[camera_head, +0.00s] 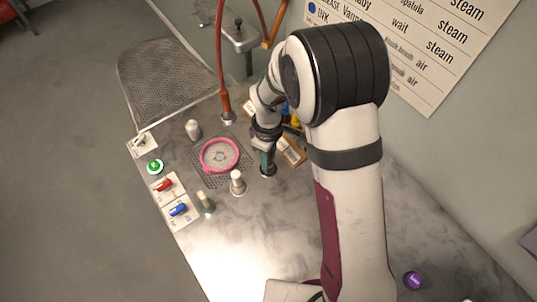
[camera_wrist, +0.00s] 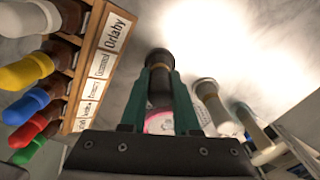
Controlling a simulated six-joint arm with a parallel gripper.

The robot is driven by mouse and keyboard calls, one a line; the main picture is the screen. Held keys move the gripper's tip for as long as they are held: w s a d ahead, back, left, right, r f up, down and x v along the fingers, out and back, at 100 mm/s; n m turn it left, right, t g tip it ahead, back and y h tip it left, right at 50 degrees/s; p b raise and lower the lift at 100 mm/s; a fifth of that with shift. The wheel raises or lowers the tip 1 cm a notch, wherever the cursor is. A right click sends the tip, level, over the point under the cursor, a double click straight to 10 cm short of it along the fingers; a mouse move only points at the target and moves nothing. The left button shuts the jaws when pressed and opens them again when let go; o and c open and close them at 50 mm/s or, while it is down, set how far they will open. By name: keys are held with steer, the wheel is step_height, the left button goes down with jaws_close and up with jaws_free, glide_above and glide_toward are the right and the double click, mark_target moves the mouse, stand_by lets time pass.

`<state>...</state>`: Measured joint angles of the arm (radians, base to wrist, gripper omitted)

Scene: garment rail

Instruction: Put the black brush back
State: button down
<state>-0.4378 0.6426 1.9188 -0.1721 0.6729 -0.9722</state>
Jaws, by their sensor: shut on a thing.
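My gripper (camera_head: 268,158) points down over the worktop, and its green fingers also show in the wrist view (camera_wrist: 160,90). The fingers are shut on the black brush (camera_wrist: 160,86), a dark upright cylinder with a brown band near its far end. In the head view its dark lower end (camera_head: 268,172) shows below the fingers, at or just above the worktop; I cannot tell whether it touches. A pale-topped brush (camera_head: 237,182) stands to its left, also seen in the wrist view (camera_wrist: 212,103). Another pale cylinder (camera_head: 205,202) stands farther front-left.
A wooden rack (camera_head: 292,152) of labelled, coloured-cap bottles is close on the right, partly behind my arm. A pink ring (camera_head: 220,142) lies on a perforated plate to the left. A white bottle (camera_head: 193,130), red switch (camera_head: 162,185) and blue switch (camera_head: 178,209) sit farther left.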

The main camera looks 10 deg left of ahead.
steer(key=shift+c, duration=1.2)
jaws_free()
steer(key=shift+r, duration=3.8)
steer(key=s+d+r+m+y, duration=0.1)
steer(key=s+d+r+m, duration=0.95)
steer(key=s+m, duration=0.3)
steer(key=s+d+m, duration=0.2)
steer(key=s+m, duration=0.4)
steer(key=s, duration=0.2)
steer(key=shift+s+d+y, duration=0.15)
steer(key=shift+y, duration=0.25)
